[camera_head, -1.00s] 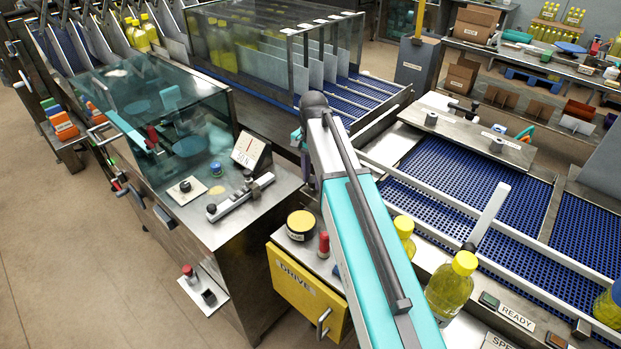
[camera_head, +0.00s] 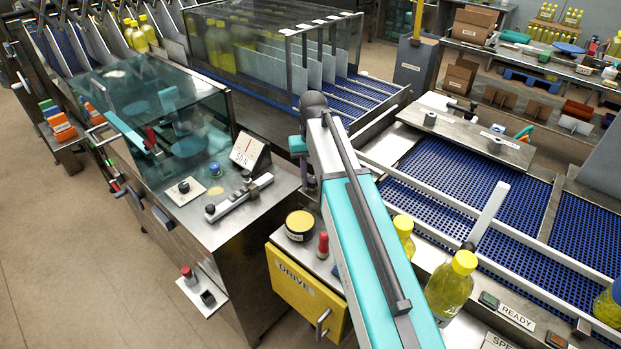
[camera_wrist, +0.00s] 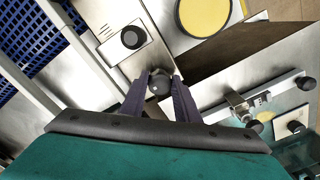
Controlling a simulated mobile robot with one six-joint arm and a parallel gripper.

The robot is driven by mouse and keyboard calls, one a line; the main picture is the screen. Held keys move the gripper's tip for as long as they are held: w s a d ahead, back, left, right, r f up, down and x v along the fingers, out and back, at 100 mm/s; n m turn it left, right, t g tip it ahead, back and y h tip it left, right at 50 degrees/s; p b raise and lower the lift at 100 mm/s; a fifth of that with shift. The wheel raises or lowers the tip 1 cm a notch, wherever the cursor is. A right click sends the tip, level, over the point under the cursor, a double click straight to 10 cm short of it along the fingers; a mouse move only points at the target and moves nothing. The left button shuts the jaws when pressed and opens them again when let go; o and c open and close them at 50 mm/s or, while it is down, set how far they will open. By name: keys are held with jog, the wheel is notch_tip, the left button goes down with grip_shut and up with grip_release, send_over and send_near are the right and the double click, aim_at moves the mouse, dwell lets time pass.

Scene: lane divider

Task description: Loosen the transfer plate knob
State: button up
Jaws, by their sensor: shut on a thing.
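In the wrist view, my gripper (camera_wrist: 160,95) is shut on a dark round knob (camera_wrist: 159,80), with one dark finger on each side of it. The knob sits at the end of a bright metal plate (camera_wrist: 155,58). A second black knob (camera_wrist: 131,38) stands on a metal plate with a small label, just above and left of the held one. I cannot read the label.
The yellow drive box (camera_head: 305,292) with its round yellow-topped part (camera_head: 299,224) and a red knob (camera_head: 323,244) stands close by my arm. A slide bar (camera_head: 240,198) lies on the left cabinet. Yellow bottles (camera_head: 450,287) and the blue conveyor (camera_head: 460,190) are on the right.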

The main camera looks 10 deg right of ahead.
aim_at(313, 180)
jog(key=shift+s+f+n, duration=0.2)
jog(key=shift+n, duration=0.2)
jog(key=o, duration=1.1)
jog(key=shift+w, duration=0.1)
jog(key=shift+c, duration=0.2)
jog(key=shift+r, duration=0.2)
jog(key=shift+w+r+p, duration=0.1)
jog(key=shift+r+p, duration=0.55)
jog(key=shift+r, duration=0.15)
notch_tip(313, 180, up, 12)
jog(key=p, duration=0.5)
jog(key=shift+s+f, duration=0.1)
jog(key=shift+s, duration=0.1)
